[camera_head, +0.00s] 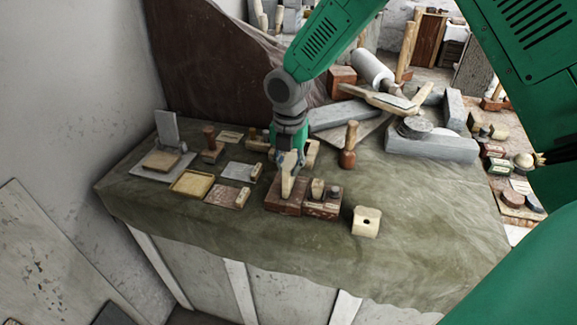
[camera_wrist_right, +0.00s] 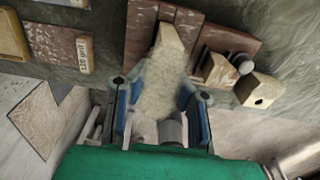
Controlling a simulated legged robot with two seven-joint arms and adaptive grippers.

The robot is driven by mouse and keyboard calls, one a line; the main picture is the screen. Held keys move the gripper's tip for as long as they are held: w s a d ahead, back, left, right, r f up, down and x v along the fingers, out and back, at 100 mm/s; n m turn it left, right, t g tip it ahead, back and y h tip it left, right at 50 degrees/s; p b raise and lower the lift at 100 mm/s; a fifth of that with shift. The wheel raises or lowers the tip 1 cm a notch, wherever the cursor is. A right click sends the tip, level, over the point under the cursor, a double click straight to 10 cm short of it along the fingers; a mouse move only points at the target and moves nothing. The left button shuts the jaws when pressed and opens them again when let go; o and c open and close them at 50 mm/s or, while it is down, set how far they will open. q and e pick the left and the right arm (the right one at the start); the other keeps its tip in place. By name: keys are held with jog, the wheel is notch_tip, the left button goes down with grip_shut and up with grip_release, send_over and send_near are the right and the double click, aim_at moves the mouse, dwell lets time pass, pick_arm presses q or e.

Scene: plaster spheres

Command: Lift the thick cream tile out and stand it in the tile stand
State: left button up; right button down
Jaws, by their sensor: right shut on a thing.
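A thick cream tile (camera_head: 288,187) is held upright by my right gripper (camera_head: 290,163), its lower end at the reddish-brown block (camera_head: 283,209). In the right wrist view the cream tile (camera_wrist_right: 162,82) sits between the two blue-sided fingers of the right gripper (camera_wrist_right: 161,105), its far end over or against the reddish blocks (camera_wrist_right: 139,35). Whether that end is inside a slot or just above it I cannot tell. I cannot tell for certain which piece is the tile stand. My left gripper is not in view.
Right of the reddish block stand a second brown block (camera_head: 323,208) and a cream block with a hole (camera_head: 366,221). A yellow tray (camera_head: 192,184) and labelled slabs lie left. A wooden-handled tool (camera_head: 349,146) stands behind. The cloth at front right is clear.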

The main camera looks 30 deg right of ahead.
jog(key=shift+a+r+p, duration=0.25)
jog(key=shift+r+p, duration=0.45)
jog(key=shift+r, duration=0.15)
jog(key=shift+d+r+p, duration=0.15)
jog(key=shift+r+p, duration=0.7)
